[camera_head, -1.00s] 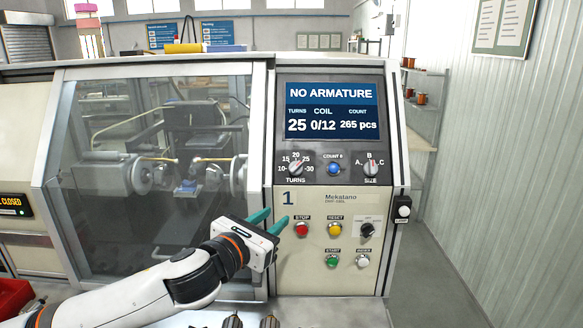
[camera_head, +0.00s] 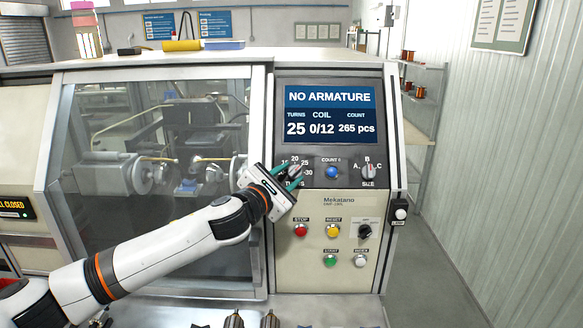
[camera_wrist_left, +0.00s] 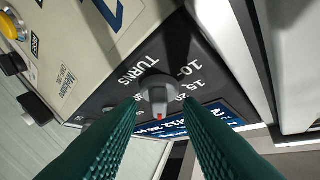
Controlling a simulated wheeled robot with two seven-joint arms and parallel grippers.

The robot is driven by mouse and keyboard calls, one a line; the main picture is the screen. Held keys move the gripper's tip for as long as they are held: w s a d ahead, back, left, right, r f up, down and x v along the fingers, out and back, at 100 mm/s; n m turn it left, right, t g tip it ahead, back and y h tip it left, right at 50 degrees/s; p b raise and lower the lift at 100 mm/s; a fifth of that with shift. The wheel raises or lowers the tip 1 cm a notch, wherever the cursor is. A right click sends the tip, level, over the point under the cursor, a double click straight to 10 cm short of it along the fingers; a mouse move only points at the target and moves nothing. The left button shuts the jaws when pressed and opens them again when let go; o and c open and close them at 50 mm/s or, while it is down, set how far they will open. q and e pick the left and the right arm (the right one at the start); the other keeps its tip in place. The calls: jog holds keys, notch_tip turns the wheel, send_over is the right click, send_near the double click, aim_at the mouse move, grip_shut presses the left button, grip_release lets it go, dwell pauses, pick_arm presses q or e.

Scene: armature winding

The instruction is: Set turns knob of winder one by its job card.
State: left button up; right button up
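The turns knob (camera_head: 294,171) of winder one (camera_head: 341,269) is a grey dial on the dark panel, largely hidden by my fingers in the head view. In the left wrist view the knob (camera_wrist_left: 158,92) shows between and beyond the fingertips, its red mark pointing down the picture. The labels 10, 15 and 20 show; the others are partly covered. The screen (camera_head: 331,112) reads NO ARMATURE, turns 25, coil 0/12, count 265 pcs. My left gripper (camera_head: 291,174) is open, its teal fingers on either side of the knob; contact cannot be told. My right gripper is not in view.
A blue count button (camera_head: 331,172) and the size knob (camera_head: 368,171) sit right of the turns knob. Stop (camera_head: 300,230), reset (camera_head: 333,230) and start (camera_head: 330,260) buttons lie below. The winder's clear window (camera_head: 150,190) is left. Floor at the right is clear.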

pick_arm(q)
jog(key=shift+x, duration=0.9)
